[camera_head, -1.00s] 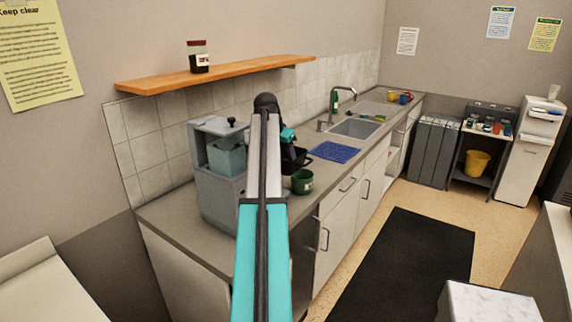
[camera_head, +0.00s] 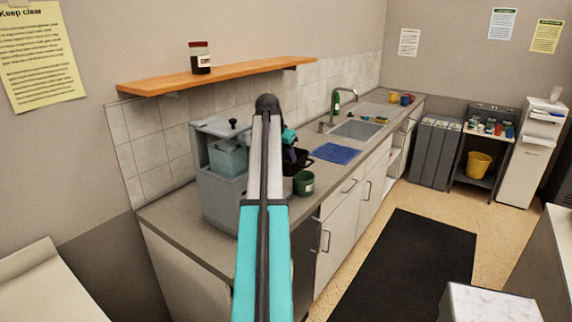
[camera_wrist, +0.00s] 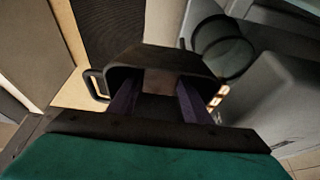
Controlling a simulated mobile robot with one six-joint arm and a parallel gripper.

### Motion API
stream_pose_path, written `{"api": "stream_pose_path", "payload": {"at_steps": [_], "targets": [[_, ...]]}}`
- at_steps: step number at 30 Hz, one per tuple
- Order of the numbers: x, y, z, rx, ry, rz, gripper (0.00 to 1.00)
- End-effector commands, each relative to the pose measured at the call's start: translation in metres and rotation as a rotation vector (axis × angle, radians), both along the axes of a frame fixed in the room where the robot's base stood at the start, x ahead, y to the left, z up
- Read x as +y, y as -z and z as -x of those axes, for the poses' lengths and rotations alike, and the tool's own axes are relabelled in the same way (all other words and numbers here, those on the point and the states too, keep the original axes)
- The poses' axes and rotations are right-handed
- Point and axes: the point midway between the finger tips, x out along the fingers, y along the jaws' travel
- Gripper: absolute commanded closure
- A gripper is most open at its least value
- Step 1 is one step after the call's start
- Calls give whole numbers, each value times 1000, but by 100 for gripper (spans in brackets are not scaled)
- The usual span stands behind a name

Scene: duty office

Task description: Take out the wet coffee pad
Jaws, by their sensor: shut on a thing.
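The grey coffee machine (camera_head: 222,190) stands on the counter, left of my arm. My gripper (camera_wrist: 157,100) is shut on a black holder (camera_wrist: 165,58) with a loop handle at its left in the wrist view. In the head view the black holder (camera_head: 298,158) shows just right of my arm, above the counter by the machine. A brownish patch shows between my fingers; I cannot tell whether it is the coffee pad. No coffee pad can be made out clearly. My arm hides part of the machine's right side and most of the gripper in the head view.
A dark green mug (camera_head: 303,184) stands on the counter (camera_head: 178,219) near its front edge, below the holder. A blue mat (camera_head: 337,152) lies before the sink (camera_head: 356,129). A wooden shelf (camera_head: 215,75) with a jar (camera_head: 200,58) hangs above. A yellow bin (camera_head: 479,165) stands far right.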

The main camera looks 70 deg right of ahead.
Motion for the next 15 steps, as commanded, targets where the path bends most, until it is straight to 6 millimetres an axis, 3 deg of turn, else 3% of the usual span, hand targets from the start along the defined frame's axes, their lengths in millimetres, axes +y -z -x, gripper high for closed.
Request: {"api": "stream_pose_path", "payload": {"at_steps": [8,15], "targets": [[-1,-15,0,-1,1,2,77],[-2,-45,0,-1,1,1,77]]}}
